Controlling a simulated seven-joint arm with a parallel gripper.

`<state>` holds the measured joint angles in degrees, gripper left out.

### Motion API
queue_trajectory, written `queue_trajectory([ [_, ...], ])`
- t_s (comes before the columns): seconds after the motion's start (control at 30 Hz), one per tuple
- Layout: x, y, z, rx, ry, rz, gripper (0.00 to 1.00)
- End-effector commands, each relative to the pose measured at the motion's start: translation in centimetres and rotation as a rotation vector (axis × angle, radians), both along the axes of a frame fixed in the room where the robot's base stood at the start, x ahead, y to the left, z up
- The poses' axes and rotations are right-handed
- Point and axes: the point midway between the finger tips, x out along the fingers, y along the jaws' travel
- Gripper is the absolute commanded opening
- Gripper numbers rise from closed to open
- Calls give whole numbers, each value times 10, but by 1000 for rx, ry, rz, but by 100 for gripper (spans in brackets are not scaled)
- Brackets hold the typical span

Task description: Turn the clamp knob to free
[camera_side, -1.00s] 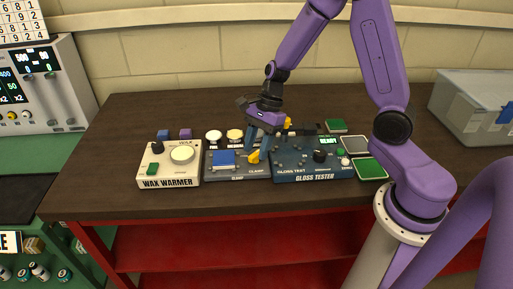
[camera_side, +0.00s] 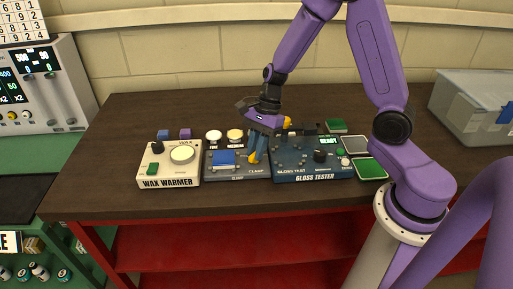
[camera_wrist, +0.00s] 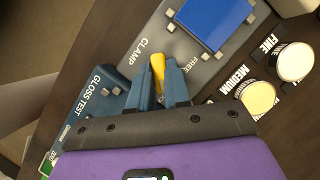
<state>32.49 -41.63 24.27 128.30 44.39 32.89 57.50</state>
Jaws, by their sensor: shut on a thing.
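The clamp knob (camera_wrist: 158,68) is a yellow bar handle on the grey clamp unit (camera_wrist: 198,66), which also shows in the side view (camera_side: 222,178). My gripper (camera_wrist: 160,72) is shut on the knob, with one blue finger on each side of it. In the wrist view the bar points up, between the printed words CLAMP on the left and FREE on the right. In the side view my gripper (camera_side: 257,155) comes down onto the unit's right part and mostly hides the knob. A blue block (camera_wrist: 215,18) sits on the unit among small metal posts.
The wax warmer (camera_side: 170,165) stands left of the clamp unit and the gloss tester (camera_side: 310,160) close on its right. White (camera_side: 214,136) and yellow (camera_side: 235,135) round pads lie behind. Green pads (camera_side: 371,169) lie at the right. The table's front strip is clear.

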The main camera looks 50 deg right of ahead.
Motion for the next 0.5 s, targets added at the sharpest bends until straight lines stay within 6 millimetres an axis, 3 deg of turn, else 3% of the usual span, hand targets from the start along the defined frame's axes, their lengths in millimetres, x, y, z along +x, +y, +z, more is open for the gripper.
queue_trajectory([
  [0.5, 3, 1, 0, 1, 2, 404, 0],
])
